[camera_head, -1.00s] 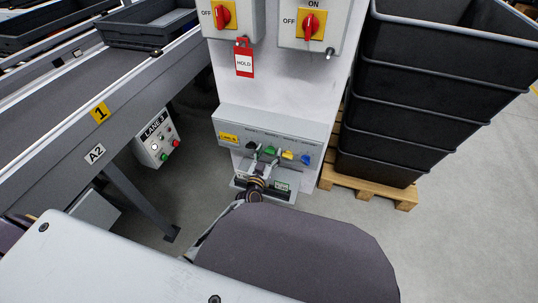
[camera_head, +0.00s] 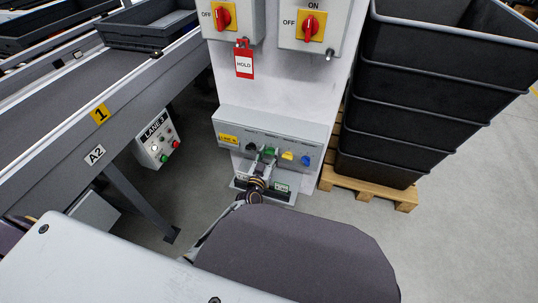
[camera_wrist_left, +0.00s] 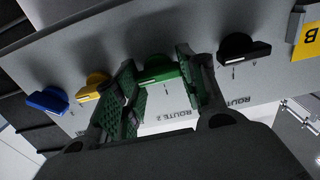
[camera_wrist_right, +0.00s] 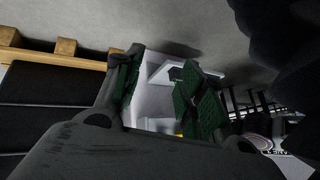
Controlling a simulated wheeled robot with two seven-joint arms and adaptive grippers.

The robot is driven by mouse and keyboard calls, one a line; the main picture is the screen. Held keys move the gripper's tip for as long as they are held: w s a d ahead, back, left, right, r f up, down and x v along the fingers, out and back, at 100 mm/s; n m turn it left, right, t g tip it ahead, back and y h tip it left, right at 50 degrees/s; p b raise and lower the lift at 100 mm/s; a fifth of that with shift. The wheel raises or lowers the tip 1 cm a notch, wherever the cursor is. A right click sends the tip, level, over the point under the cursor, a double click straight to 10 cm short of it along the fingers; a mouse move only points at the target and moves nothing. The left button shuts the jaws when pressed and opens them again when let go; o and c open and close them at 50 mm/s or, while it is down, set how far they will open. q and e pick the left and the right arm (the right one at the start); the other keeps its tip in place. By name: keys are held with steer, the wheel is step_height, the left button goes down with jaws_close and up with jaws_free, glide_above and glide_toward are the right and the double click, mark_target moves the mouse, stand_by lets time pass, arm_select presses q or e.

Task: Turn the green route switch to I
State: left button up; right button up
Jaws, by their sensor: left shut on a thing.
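The green route switch (camera_head: 269,151) is on the sloped face of a low grey control box, between a black knob (camera_head: 252,146) and a yellow knob (camera_head: 288,155). The left wrist view shows its green handle (camera_wrist_left: 158,70) above a label reading ROUTE 2. My left gripper (camera_head: 262,164) is at the box, its two green-padded fingers (camera_wrist_left: 160,84) on either side of the green handle and shut on it. The fingers hide part of the switch, and its exact setting is unclear. My right gripper (camera_wrist_right: 163,85) has its fingers apart with nothing between them, away from the switches.
A blue knob (camera_head: 305,160) is right of the yellow one. Above are two red rotary switches (camera_head: 223,15) and a red HOLD tag (camera_head: 244,64). The LANE 3 button box (camera_head: 156,142) and conveyor (camera_head: 90,95) are left. Stacked black bins (camera_head: 400,105) on a pallet stand right.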

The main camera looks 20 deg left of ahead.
arm_select(q)
steer(key=shift+n, duration=0.6)
arm_select(e)
steer(key=shift+s+r, duration=0.1)
steer(key=shift+r, duration=0.15)
arm_select(q)
steer(key=shift+n+p, duration=0.5)
steer(key=shift+n, duration=0.6)
steer(key=n, duration=0.2)
steer(key=shift+a+n, duration=0.1)
steer(key=shift+n, duration=0.3)
steer(key=n, duration=0.2)
steer(key=shift+f+n, duration=0.1)
steer(key=shift+n, duration=0.2)
steer(key=shift+a+f+n+b, duration=0.1)
steer(key=shift+n+b, duration=0.2)
steer(key=shift+n, duration=2)
steer(key=shift+a+f+n+b, duration=0.1)
steer(key=shift+n+b, duration=0.15)
steer(key=shift+n, duration=2.05)
arm_select(e)
steer(key=shift+s+d+f, duration=0.1)
steer(key=shift+s+f, duration=0.05)
steer(key=shift+f, duration=0.3)
